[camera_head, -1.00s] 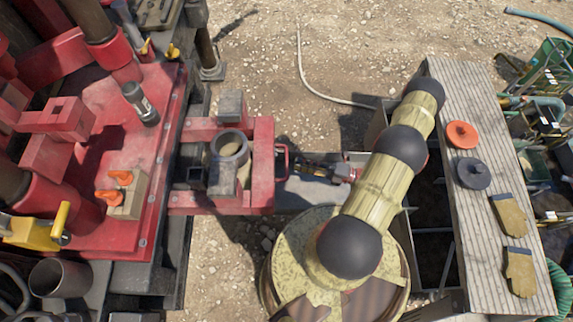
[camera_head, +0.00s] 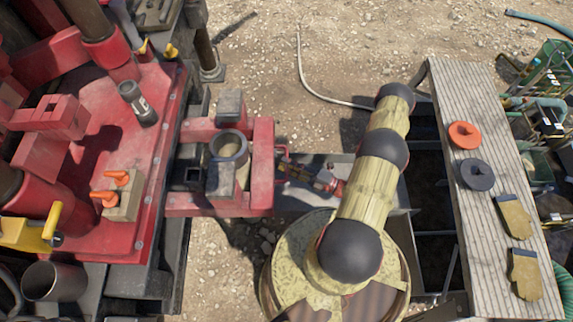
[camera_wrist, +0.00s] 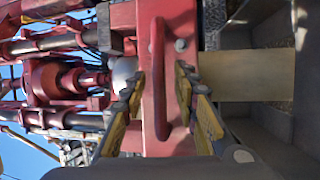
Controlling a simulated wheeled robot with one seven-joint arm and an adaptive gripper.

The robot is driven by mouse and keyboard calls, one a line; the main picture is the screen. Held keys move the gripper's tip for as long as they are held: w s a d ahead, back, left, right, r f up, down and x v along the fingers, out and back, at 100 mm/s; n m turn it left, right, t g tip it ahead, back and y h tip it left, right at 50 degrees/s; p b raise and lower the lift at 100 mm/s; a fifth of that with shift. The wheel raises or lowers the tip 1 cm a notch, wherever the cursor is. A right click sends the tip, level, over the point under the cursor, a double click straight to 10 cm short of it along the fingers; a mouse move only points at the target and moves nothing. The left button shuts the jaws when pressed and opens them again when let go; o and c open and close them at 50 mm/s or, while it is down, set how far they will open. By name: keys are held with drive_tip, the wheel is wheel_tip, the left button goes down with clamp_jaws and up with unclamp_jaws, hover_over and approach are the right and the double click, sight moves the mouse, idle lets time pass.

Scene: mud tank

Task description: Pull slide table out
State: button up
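The red slide table (camera_head: 262,180) sticks out from the red machine at the left, with a grey pipe (camera_head: 232,150) standing in its frame. Its red handle (camera_wrist: 160,85) runs upright in the wrist view, on the slide table's red front face. My gripper (camera_head: 285,167) is at the slide table's right side in the camera_head view, at the handle. In the wrist view my gripper (camera_wrist: 158,95) is open, one finger on each side of the handle with gaps showing. Part of the handle is hidden by my gripper in the camera_head view.
A long table (camera_head: 445,115) at the right holds an orange disc (camera_head: 464,135), a dark disc (camera_head: 477,174) and gloves (camera_head: 515,216). A grey trough (camera_head: 408,197) lies under my arm. Gravel ground is open behind the slide table.

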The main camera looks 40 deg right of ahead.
drive_tip(key=shift+w+a+r, duration=0.1)
drive_tip(key=shift+w, duration=0.1)
drive_tip(key=shift+c, duration=0.3)
clamp_jaws()
idle(0.7)
